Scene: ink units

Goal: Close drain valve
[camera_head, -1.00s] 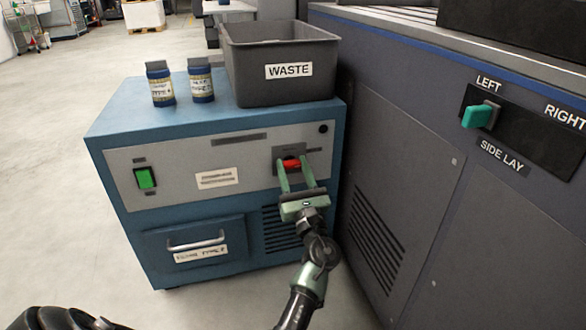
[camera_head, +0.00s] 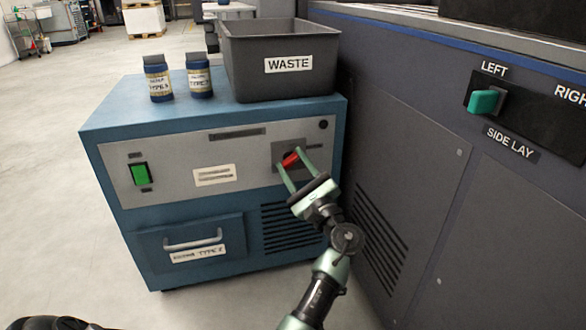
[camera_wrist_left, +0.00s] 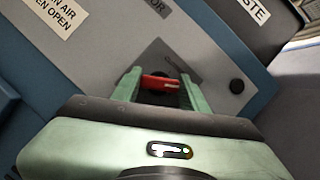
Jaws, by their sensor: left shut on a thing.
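The drain valve's red handle (camera_head: 291,159) sits on a dark grey plate at the right of the blue cabinet's front panel. The handle is tilted, with its right end higher. My left gripper (camera_head: 290,160) is shut on the handle, with one green finger at each end of it. In the left wrist view the red handle (camera_wrist_left: 160,83) lies crosswise between the fingertips of my left gripper (camera_wrist_left: 161,81). The valve body behind the handle is mostly hidden. My right gripper is not in view.
The blue cabinet (camera_head: 110,120) carries a grey WASTE bin (camera_head: 245,75) and two labelled bottles. A green switch (camera_head: 139,174) and a drawer handle (camera_head: 193,240) are on its front. A large dark machine (camera_head: 400,150) stands close on the right, with a teal side lay lever (camera_head: 484,102).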

